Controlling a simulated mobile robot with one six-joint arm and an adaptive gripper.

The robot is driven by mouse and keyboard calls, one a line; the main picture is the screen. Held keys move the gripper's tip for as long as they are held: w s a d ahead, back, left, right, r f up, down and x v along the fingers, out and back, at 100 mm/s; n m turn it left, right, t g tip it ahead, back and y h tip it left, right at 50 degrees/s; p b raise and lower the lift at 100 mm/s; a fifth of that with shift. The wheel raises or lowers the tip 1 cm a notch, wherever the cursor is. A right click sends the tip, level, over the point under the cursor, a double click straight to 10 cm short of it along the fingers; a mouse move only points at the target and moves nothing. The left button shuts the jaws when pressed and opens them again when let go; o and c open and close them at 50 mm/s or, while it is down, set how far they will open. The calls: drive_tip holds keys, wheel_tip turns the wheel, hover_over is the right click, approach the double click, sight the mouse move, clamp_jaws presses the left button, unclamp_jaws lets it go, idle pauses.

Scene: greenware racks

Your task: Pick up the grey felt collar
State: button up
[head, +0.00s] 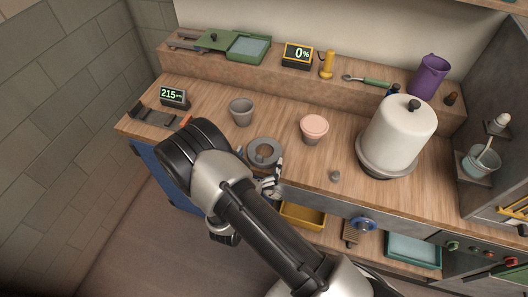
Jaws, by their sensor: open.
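A grey ring (254,157), which looks like the felt collar, lies flat on the wooden worktop near its front edge in the head view. My arm hides part of the gripper and the counter front. I cannot tell whether a finger touches the ring.
A grey cup (241,112) stands behind the ring, and a pink-topped pot (314,129) stands to its right. A small grey knob-like piece (335,176) lies near the edge. A large white domed cover (402,133) stands further right. A yellow bin (303,216) sits below.

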drive_tip(key=shift+c, duration=0.5)
drive_tip(key=c, duration=0.8)
wheel_tip(320, 180, up, 20)
drive_tip(key=p, duration=0.6)
drive_tip(key=shift+c, duration=0.2)
